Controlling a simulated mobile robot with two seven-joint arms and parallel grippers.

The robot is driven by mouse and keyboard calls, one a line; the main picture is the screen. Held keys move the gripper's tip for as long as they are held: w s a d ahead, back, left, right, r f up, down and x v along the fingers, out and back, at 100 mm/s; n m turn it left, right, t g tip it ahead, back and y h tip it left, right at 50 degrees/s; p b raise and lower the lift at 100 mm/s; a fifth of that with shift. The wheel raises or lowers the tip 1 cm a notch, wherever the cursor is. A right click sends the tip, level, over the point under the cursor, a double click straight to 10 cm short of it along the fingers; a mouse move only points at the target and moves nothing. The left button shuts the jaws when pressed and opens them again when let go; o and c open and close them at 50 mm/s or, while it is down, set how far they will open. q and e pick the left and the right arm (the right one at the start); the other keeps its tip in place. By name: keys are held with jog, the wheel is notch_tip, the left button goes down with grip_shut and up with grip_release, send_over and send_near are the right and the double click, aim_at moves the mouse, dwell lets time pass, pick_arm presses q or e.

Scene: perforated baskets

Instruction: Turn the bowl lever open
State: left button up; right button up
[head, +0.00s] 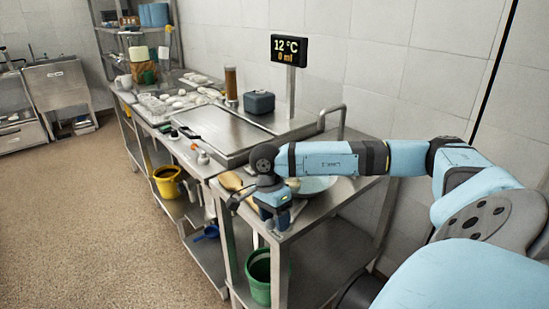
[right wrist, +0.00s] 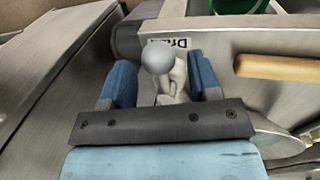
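The lever (right wrist: 172,85) shows in the right wrist view as a pale grey handle with a round grey ball knob (right wrist: 158,57). It stands between the two blue fingers of my right gripper (right wrist: 160,82). The fingers are apart, with a gap on both sides of the knob. A partly covered label (right wrist: 170,44) lies just behind the knob. In the head view my right gripper (head: 276,226) points down at the front edge of the near steel table and hides the lever. A pale round bowl (head: 318,184) sits behind the gripper. My left gripper is not in view.
A green bucket (head: 258,272) stands below the table front, and its rim shows in the wrist view (right wrist: 240,5). A tan rod (right wrist: 285,68) lies right of the fingers. A steel machine (head: 225,133) and display post (head: 290,88) stand behind. The floor left is clear.

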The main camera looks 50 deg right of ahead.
notch_tip(320, 180, up, 14)
jog(key=w+p, duration=0.1)
jog(key=w, duration=0.1)
jog(key=shift+w+d+f, duration=0.25)
jog(key=shift+w, duration=0.1)
dwell(0.6)
